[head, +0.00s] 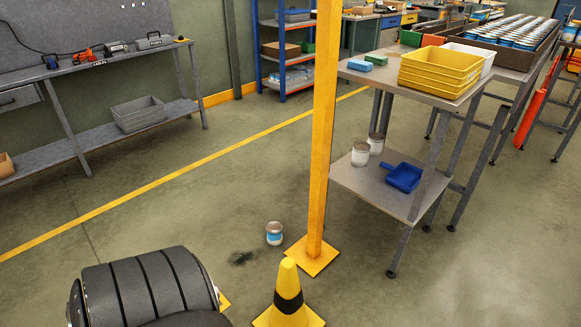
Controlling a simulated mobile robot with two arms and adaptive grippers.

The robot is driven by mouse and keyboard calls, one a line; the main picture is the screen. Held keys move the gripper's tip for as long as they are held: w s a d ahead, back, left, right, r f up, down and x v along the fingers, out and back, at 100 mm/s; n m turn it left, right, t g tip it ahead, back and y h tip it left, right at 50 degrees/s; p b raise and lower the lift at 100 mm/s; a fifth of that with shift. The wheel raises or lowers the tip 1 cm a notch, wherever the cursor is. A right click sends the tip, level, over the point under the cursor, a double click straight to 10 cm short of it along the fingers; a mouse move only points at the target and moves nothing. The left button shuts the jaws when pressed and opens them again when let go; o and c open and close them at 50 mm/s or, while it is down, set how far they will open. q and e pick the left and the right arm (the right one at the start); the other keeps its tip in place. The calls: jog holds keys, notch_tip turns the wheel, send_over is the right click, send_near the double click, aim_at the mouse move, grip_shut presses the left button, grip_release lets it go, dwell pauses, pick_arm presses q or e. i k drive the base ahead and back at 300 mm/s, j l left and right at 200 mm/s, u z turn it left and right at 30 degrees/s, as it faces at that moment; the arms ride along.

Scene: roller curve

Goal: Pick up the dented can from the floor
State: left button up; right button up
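A small can (274,234) with a blue and white label and a brownish top stands on the floor, left of the foot of a yellow post. It looks upright; any dent is too small to make out. A dark stain (241,258) lies on the floor to its lower left. Neither of my grippers is in view, so I cannot see whether they hold anything.
The yellow post (322,140) stands on a square base right of the can. A yellow and black cone (288,292) stands just in front. Right is a two-level table (389,188) with cans, a blue scoop-like tray (404,177) and yellow bins (440,70). Floor left of the can is clear.

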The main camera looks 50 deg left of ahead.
aim_at(274, 236)
jog(key=j+z, duration=0.25)
jog(key=j, duration=4.65)
jog(key=k, duration=0.05)
